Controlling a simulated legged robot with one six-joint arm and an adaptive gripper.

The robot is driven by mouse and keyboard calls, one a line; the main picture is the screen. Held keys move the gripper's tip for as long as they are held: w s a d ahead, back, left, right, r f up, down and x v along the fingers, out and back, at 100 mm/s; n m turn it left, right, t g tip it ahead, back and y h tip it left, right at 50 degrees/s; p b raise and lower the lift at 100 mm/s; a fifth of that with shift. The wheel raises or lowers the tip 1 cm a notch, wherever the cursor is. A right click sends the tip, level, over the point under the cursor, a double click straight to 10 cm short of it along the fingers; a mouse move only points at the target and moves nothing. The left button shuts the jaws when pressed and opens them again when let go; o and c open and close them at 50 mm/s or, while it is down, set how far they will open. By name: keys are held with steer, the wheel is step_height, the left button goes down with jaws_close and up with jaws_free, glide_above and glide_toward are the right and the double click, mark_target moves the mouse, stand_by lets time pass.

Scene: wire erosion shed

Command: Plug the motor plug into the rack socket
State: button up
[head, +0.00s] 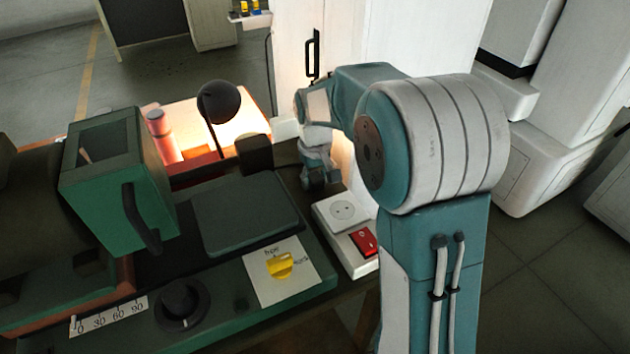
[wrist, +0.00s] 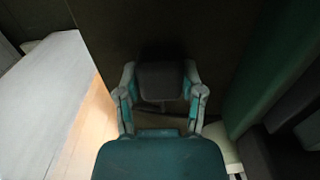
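My gripper (head: 320,183) points down just behind and left of the socket, near the bench's dark edge. In the wrist view my gripper (wrist: 160,78) has its two fingers against the sides of a dark block (wrist: 160,82), which looks like the motor plug. The socket does not show clearly in the wrist view.
A red switch (head: 363,242) sits beside the socket. A dark lamp (head: 219,101) and a dark box (head: 253,151) stand left of my gripper. A white cabinet (head: 385,35) rises behind.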

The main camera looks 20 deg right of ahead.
mark_target(315, 178)
stand_by(0.3)
steer(key=r, duration=0.3)
steer(key=shift+s+r, duration=0.25)
steer(key=shift+r, duration=0.15)
steer(key=s+r, duration=0.9)
steer(key=s, duration=0.4)
steer(key=shift+s+a, duration=0.3)
steer(key=shift+a, duration=0.15)
